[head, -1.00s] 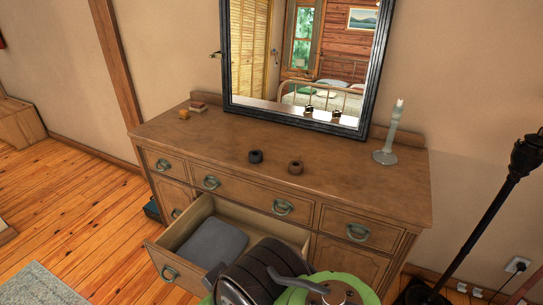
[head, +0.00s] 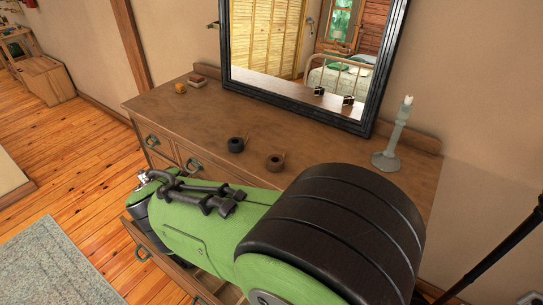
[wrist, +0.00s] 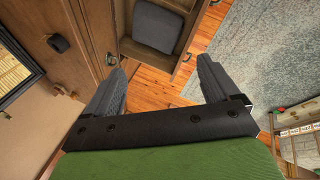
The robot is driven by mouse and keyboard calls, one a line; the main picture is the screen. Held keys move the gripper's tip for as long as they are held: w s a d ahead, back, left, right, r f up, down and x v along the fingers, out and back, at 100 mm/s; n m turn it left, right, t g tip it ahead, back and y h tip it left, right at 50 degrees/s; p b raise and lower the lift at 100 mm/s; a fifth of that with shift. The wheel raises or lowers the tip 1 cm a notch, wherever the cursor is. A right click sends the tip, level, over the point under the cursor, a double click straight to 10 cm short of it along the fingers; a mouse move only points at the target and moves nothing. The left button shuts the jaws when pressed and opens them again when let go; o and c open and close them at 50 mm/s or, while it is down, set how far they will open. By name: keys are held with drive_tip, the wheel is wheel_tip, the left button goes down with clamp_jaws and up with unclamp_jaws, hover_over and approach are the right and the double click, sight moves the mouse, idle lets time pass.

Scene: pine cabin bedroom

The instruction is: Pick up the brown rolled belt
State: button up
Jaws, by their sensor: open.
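The brown rolled belt (head: 274,162) sits on the dresser top (head: 330,150), right of a darker, near-black rolled belt (head: 237,145). The two are apart. In the wrist view one dark roll (wrist: 60,43) shows on the dresser top at upper left; the brown roll is hard to make out there. My gripper (wrist: 161,75) is open, with nothing between its fingers. It points down beside the dresser front, off to the side of the belts. My arm hides part of the dresser front in the head view.
An open drawer with a grey folded item (wrist: 157,27) juts out below the dresser top. A mirror (head: 300,100) stands behind the belts. A candlestick (head: 390,145) is at right; small blocks (head: 188,82) are at back left. A rug (head: 50,265) lies on the floor.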

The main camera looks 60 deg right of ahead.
drive_tip(key=w+d+f+n+g+h, duration=0.1)
drive_tip(key=d+f+n+g+h, duration=0.1)
drive_tip(key=d, duration=0.4)
drive_tip(key=w+d+f+n+g+h, duration=0.1)
drive_tip(key=d+f+n+h, duration=0.15)
drive_tip(key=d, duration=0.35)
drive_tip(key=n+g+h, duration=0.2)
drive_tip(key=n+h, duration=0.3)
drive_tip(key=n, duration=0.4)
approach(274, 161)
drive_tip(key=b+x, duration=0.1)
drive_tip(key=x, duration=0.9)
drive_tip(key=shift+f, duration=0.1)
drive_tip(key=shift+a, duration=0.15)
drive_tip(key=shift+c, duration=1)
drive_tip(key=c, duration=1)
wheel_tip(274, 161, up, 18)
drive_tip(key=p, duration=0.4)
drive_tip(key=shift+p, duration=0.4)
drive_tip(key=shift+c, duration=0.3)
